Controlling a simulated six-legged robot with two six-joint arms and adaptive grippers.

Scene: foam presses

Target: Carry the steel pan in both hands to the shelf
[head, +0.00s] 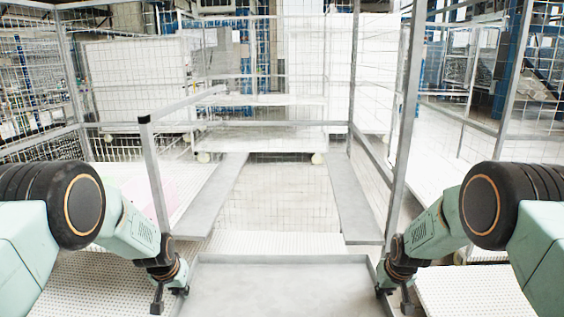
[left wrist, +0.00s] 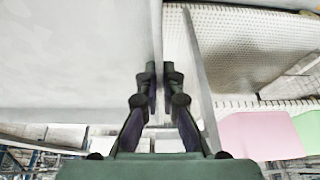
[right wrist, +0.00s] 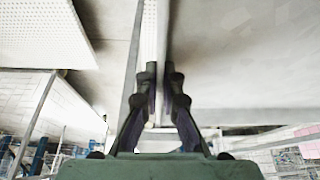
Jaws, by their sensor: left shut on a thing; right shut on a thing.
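The steel pan (head: 280,285) is a wide, shallow grey tray at the bottom of the head view; its near part is cut off by the frame. My left gripper (head: 172,292) is shut on the pan's left rim, and my right gripper (head: 392,292) is shut on its right rim. In the left wrist view the fingers (left wrist: 160,72) pinch the thin rim, with the pan on the left. In the right wrist view the fingers (right wrist: 160,72) pinch the rim, with the pan on the right. The shelf seems to be the pair of grey side ledges (head: 212,195) in the metal frame ahead.
Metal posts (head: 155,175) and (head: 402,130) stand either side of the frame's opening, close beyond my grippers. Mesh walls line the sides. Between the ledges is an open gap. White perforated surfaces (head: 455,295) lie beside the pan. A pink sheet (left wrist: 262,135) shows at left.

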